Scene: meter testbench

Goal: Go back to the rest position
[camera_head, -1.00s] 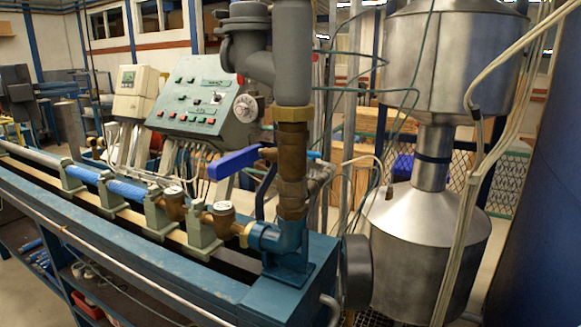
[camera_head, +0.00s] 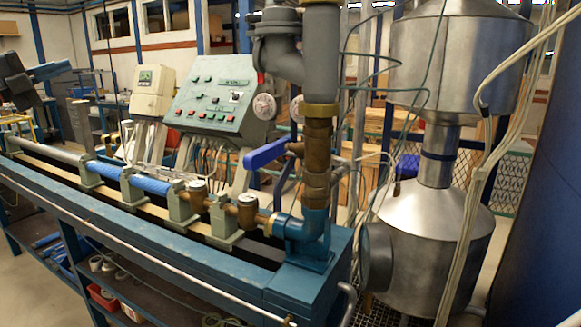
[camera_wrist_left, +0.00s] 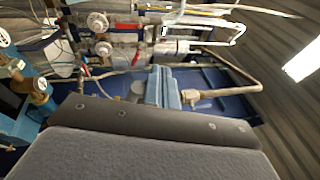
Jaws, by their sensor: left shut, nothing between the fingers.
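My left gripper (camera_head: 52,70) shows small and dark at the far left edge of the head view, off to the side of the test bench. In the left wrist view its two light blue-grey fingers (camera_wrist_left: 163,87) stand side by side, shut, with nothing seen between them. The broad grey body below the fingers is mine. The gripper appears clear of the bench. My right gripper is in neither view.
A blue bench (camera_head: 170,262) carries a pipe line with brass meters (camera_head: 247,212) and a blue-handled valve (camera_head: 265,154). Behind it stands a control panel (camera_head: 215,92). Steel tanks (camera_head: 435,235) and hanging cables stand at the right.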

